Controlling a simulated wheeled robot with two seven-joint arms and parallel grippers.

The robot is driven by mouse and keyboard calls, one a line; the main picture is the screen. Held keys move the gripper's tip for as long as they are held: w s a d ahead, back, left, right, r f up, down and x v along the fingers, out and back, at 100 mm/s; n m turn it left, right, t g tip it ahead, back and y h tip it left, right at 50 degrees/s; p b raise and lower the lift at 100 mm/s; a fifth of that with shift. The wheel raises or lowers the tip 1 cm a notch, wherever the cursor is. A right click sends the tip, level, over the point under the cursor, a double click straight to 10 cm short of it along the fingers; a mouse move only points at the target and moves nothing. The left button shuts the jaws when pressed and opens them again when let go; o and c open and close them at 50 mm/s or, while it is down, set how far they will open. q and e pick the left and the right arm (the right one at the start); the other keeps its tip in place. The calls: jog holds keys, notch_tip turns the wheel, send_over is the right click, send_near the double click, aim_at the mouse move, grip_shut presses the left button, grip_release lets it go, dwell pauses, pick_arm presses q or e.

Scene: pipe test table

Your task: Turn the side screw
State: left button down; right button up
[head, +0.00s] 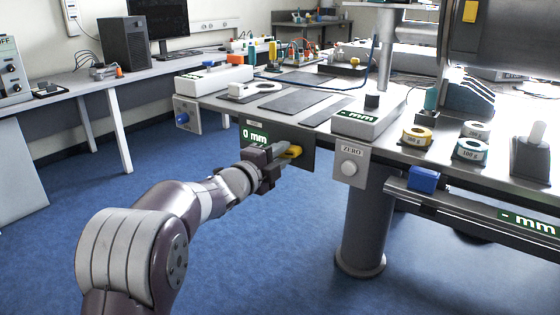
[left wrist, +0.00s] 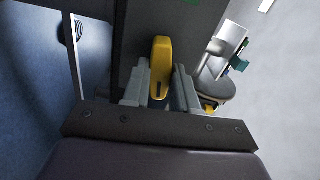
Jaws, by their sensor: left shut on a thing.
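Part of the handle is hidden behind the fingers in the head view. My right gripper is not in view.
A panel with a ZERO button (head: 348,168) hangs to the right, above a thick table leg (head: 363,225). A blue knob (head: 183,118) is on the left panel. A blue slider block (head: 424,179) sits on the right rail. Blue floor lies open in front.

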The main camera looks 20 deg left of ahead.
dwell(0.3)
pick_arm(q)
jog(key=c, duration=0.9)
grip_release()
jog(key=p+v, duration=0.2)
jog(key=v, duration=1)
jog(key=shift+s+a, duration=0.1)
jog(key=shift+s, duration=0.25)
